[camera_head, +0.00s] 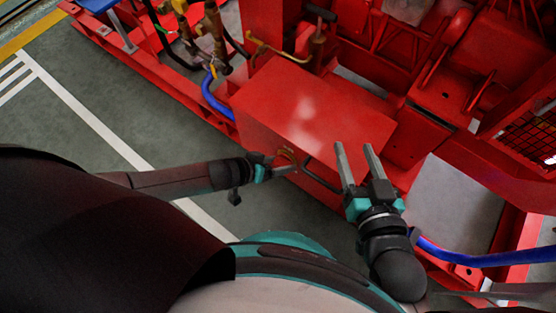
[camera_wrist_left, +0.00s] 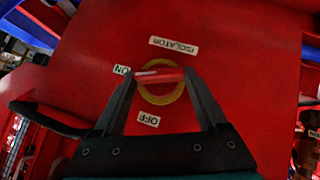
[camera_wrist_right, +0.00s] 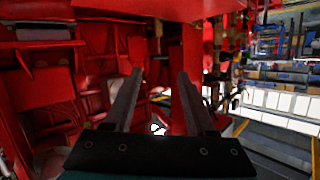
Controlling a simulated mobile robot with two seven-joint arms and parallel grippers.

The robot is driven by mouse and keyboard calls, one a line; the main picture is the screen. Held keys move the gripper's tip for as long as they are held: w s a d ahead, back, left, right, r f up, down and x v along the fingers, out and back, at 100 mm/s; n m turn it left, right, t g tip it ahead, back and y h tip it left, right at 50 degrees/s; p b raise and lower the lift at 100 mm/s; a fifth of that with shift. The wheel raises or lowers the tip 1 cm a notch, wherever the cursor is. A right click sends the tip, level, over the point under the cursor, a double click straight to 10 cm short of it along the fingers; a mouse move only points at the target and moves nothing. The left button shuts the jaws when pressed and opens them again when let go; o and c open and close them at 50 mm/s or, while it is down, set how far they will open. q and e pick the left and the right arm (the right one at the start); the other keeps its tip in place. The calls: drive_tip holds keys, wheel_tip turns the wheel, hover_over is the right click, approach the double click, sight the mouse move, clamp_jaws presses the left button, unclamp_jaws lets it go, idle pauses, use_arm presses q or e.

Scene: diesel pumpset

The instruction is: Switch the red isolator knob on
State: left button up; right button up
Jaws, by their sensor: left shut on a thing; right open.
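The red isolator knob (camera_wrist_left: 172,76) sits on a yellow ring (camera_wrist_left: 161,103) on the face of a red box. It lies nearly level in the left wrist view, its white mark at the left end, beside the ON label (camera_wrist_left: 122,70). The OFF label (camera_wrist_left: 148,119) is below the ring and the ISOLATOR label (camera_wrist_left: 174,45) above; all read inverted. My left gripper (camera_wrist_left: 158,75) is shut on the knob, one finger at each end. In the head view, my left gripper (camera_head: 289,162) meets the box's front face. My right gripper (camera_head: 357,149) is open and empty.
The red box (camera_head: 310,110) has a clear top. A dark bent handle (camera_head: 322,178) sticks out beside my left gripper. Blue hoses (camera_head: 490,258) and a grey panel (camera_head: 455,205) are at right. Open floor (camera_head: 90,155) lies at left.

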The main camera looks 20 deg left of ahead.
use_arm(q)
drive_tip(key=shift+d+r+p, duration=0.1)
drive_tip(key=shift+r+p, duration=0.05)
drive_tip(key=shift+p, duration=0.35)
drive_tip(key=shift+d+m+y+p, duration=0.15)
drive_tip(key=shift+m+y+p, duration=0.25)
drive_tip(key=shift+y+p, duration=0.15)
drive_tip(key=shift+w+d+r+m+t+y+p, duration=0.15)
drive_tip(key=shift+m+t+y+p, duration=0.2)
drive_tip(key=shift+y+p, duration=0.3)
drive_tip(key=shift+y, duration=0.4)
use_arm(e)
drive_tip(key=s+d+f+g+h, duration=0.1)
drive_tip(key=s+d+g+h, duration=0.2)
drive_tip(key=d+g, duration=0.3)
drive_tip(key=shift+d+f+g+h, duration=0.3)
drive_tip(key=shift+d, duration=0.3)
drive_tip(key=shift+s, duration=0.1)
use_arm(q)
drive_tip(key=o, duration=1.3)
drive_tip(key=shift+f, duration=0.2)
drive_tip(key=shift+s, duration=0.2)
